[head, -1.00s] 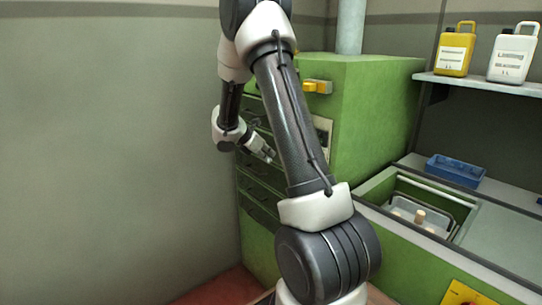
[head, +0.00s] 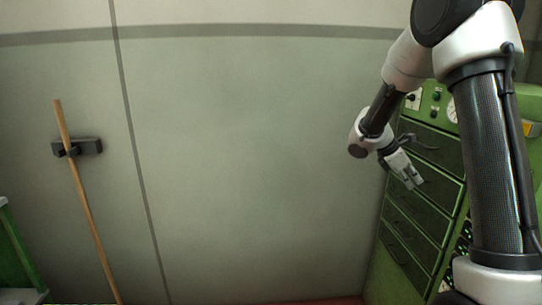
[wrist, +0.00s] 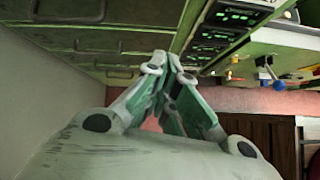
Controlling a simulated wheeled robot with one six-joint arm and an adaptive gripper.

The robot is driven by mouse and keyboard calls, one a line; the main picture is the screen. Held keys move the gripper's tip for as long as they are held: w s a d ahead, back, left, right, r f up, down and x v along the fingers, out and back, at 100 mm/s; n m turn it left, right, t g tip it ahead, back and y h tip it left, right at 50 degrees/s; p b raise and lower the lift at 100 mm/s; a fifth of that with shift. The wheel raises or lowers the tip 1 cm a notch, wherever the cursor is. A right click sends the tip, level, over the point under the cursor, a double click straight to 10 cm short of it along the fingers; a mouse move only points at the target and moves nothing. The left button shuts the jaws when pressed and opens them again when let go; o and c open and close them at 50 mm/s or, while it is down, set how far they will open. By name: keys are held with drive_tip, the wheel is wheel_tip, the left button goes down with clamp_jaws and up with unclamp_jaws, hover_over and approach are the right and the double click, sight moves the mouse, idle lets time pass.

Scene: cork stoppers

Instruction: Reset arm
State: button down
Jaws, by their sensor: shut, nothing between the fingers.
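My gripper (head: 413,182) is at the right in the head view, in front of the dark drawers of a green cabinet (head: 370,285). It points down and to the right and holds nothing. In the wrist view my gripper (wrist: 168,62) shows with its fingertips together. No cork stoppers show in the present views.
The cabinet's drawers (head: 423,185) have handles close behind my gripper. A broom handle (head: 82,195) leans in a wall holder (head: 88,146) at the left. A green bench edge (head: 15,255) shows at the lower left. The grey wall between is clear.

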drive_tip(key=s+a+r+m+t+y, duration=0.1)
drive_tip(key=s+a+r+m+y, duration=0.1)
drive_tip(key=s, duration=0.7)
drive_tip(key=s+a+r+m+t+y, duration=0.2)
drive_tip(key=s+a+r+m, duration=0.3)
drive_tip(key=s+m, duration=0.3)
drive_tip(key=s+a+r+m+t+y, duration=0.1)
drive_tip(key=s+a+r+m+y, duration=0.2)
drive_tip(key=s, duration=0.9)
drive_tip(key=a+m+y, duration=0.1)
drive_tip(key=a+m, duration=0.1)
drive_tip(key=shift+s+r+m+t, duration=0.2)
drive_tip(key=shift+r+m+t, duration=0.1)
drive_tip(key=shift+m, duration=0.1)
